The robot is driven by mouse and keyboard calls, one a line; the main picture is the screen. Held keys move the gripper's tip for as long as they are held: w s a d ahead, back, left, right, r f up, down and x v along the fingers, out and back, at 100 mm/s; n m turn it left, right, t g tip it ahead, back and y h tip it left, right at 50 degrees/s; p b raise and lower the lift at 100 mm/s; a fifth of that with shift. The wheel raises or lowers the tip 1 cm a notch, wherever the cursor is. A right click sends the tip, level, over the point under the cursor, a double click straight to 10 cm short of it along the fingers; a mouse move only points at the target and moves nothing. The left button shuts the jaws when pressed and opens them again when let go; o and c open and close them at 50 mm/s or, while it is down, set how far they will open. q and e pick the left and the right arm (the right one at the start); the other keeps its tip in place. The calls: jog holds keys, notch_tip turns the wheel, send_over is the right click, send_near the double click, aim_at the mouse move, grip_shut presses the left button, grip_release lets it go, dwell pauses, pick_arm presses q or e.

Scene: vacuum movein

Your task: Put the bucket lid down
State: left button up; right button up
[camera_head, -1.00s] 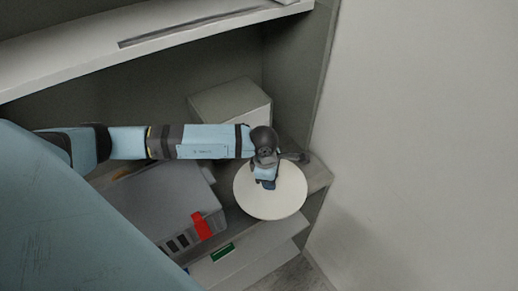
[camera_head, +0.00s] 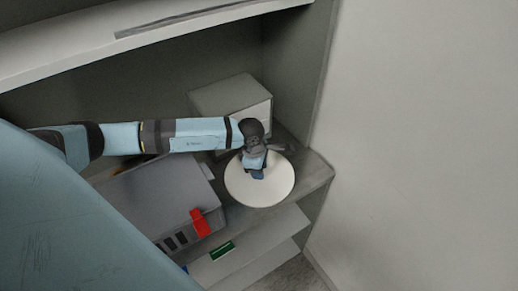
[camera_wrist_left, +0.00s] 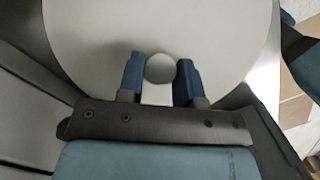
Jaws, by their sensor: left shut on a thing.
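The bucket lid (camera_head: 268,189) is a round white disc. In the head view it is over the right end of the shelf, beside the grey box. My left gripper (camera_head: 257,174) is above its middle. In the left wrist view the lid (camera_wrist_left: 100,30) fills the upper part of the picture. My left gripper's blue fingers (camera_wrist_left: 160,75) are on either side of the lid's small round knob (camera_wrist_left: 159,69) and are shut on it. I cannot tell whether the lid's underside touches the shelf. My right gripper is not in view.
A grey box with a red tab (camera_head: 160,195) stands left of the lid. A pale box (camera_head: 231,100) stands behind it. A lower shelf (camera_head: 262,250) bears a green label. A shelf board (camera_head: 60,55) runs above my arm. A wall (camera_head: 430,140) is at the right.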

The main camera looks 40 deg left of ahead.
pick_arm(q)
jog(key=o, duration=0.6)
jog(key=shift+f, duration=0.1)
jog(key=o, duration=0.3)
jog(key=shift+o, duration=0.2)
jog(key=shift+r+p, duration=0.25)
jog(key=shift+p, duration=0.05)
jog(key=shift+a+r, duration=0.1)
jog(key=shift+r, duration=0.2)
notch_tip(320, 180, up, 11)
jog(key=a+b, duration=0.1)
jog(key=b, duration=0.1)
jog(key=shift+s+a, duration=0.25)
jog(key=shift+s, duration=0.1)
